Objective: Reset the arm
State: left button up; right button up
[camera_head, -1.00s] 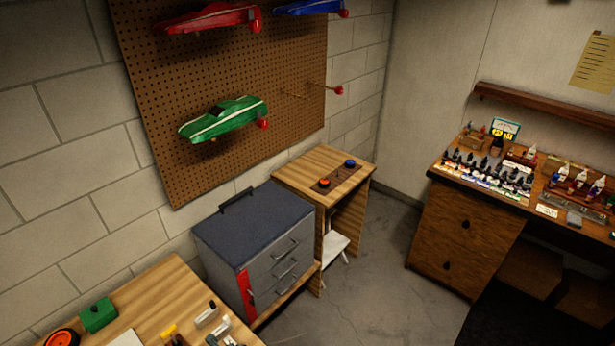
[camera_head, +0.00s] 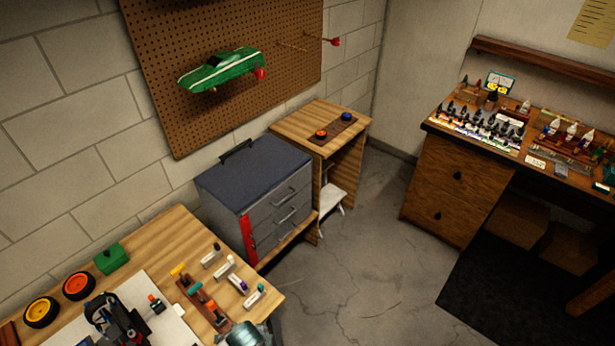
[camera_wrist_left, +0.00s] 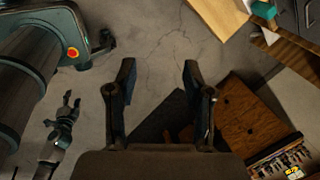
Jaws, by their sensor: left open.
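My left gripper (camera_wrist_left: 158,65) is open, with its two dark fingers apart at the middle of the left wrist view. Nothing is between them; bare concrete floor shows through the gap. Another dark gripper (camera_wrist_left: 68,100), apparently my right one, hangs small at the left of that view; I cannot tell its opening. Neither gripper shows clearly in the head view. A dark car-like assembly (camera_head: 112,318) lies on a white sheet (camera_head: 170,325) on the wooden workbench (camera_head: 170,233), partly cut off by the lower edge.
Orange wheel (camera_head: 78,286), yellow wheel (camera_head: 41,312), green box (camera_head: 111,258) and several small tools are on the bench. A grey drawer cabinet (camera_head: 275,205), small wooden table (camera_head: 313,118) and brown desk (camera_head: 440,190) stand beyond. A green car body (camera_head: 222,70) hangs on the pegboard. Central floor is clear.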

pick_arm(q)
jog(key=s+a+n, duration=0.8)
jog(key=s+n, duration=0.3)
jog(key=n, duration=0.5)
notch_tip(320, 180, down, 26)
jog(key=s+f+g+b, duration=0.1)
jog(key=s, duration=0.1)
jog(key=s+a+f+g+b, duration=0.1)
jog(key=s+a+f, duration=0.1)
jog(key=s+f, duration=1.4)
jog(key=shift+s+a+f, duration=0.25)
jog(key=shift+s+f, duration=0.1)
jog(key=shift+s, duration=0.5)
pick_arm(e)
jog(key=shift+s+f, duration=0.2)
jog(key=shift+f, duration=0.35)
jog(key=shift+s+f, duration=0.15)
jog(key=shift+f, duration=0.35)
pick_arm(q)
jog(key=shift+c, duration=1)
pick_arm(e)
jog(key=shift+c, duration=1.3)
pick_arm(q)
jog(key=shift+s, duration=0.1)
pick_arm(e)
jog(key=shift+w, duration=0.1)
